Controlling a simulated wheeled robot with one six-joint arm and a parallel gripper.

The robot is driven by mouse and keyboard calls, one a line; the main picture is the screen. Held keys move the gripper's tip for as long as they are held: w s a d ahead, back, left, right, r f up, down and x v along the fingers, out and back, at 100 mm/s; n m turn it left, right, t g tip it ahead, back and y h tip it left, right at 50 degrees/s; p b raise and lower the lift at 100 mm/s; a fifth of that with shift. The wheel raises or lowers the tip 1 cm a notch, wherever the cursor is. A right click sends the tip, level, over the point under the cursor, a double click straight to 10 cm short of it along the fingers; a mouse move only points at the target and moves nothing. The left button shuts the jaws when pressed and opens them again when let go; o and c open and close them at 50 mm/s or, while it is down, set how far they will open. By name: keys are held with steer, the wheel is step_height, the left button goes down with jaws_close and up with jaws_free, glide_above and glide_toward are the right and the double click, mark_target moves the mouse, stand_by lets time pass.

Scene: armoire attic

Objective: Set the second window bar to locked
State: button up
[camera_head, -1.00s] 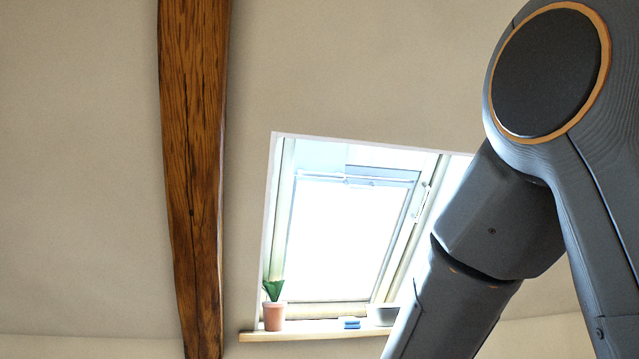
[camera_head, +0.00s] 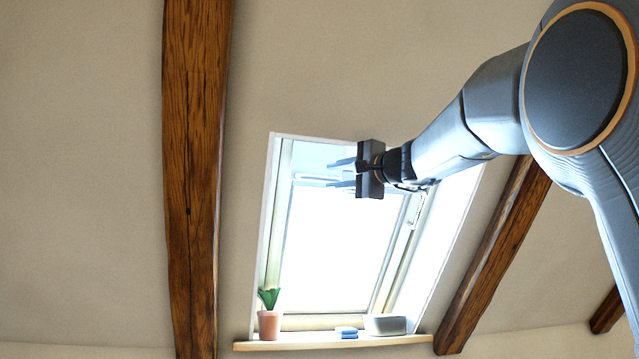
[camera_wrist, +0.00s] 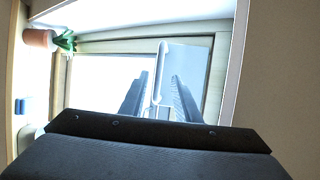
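The roof window (camera_head: 335,250) is bright and washed out, set in a recess in the sloping wall. A pale bar (camera_head: 316,178) runs across its upper part, and in the wrist view the bar (camera_wrist: 161,62) stands upright in the picture. My gripper (camera_head: 331,173) is in front of the window's upper part with its fingers pointing left. In the wrist view my gripper (camera_wrist: 158,80) is open, with the bar seen between its fingers and gaps on both sides. I cannot tell how deep the bar lies between them. A smaller handle (camera_head: 415,214) is on the right frame. Which one is the second bar is unclear.
A wooden sill (camera_head: 300,343) below holds a potted plant (camera_head: 269,322), a blue item (camera_head: 346,332) and a grey container (camera_head: 386,324). Wooden beams flank the window, one at left (camera_head: 195,180) and one at right (camera_head: 492,255). The recess sides stand close around the window.

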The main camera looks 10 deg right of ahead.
mark_target(322, 179)
steer(key=p+x, duration=0.3)
steer(key=x, duration=0.4)
steer(key=shift+w+a+f, duration=0.1)
steer(key=shift+w, duration=0.05)
jaws_close()
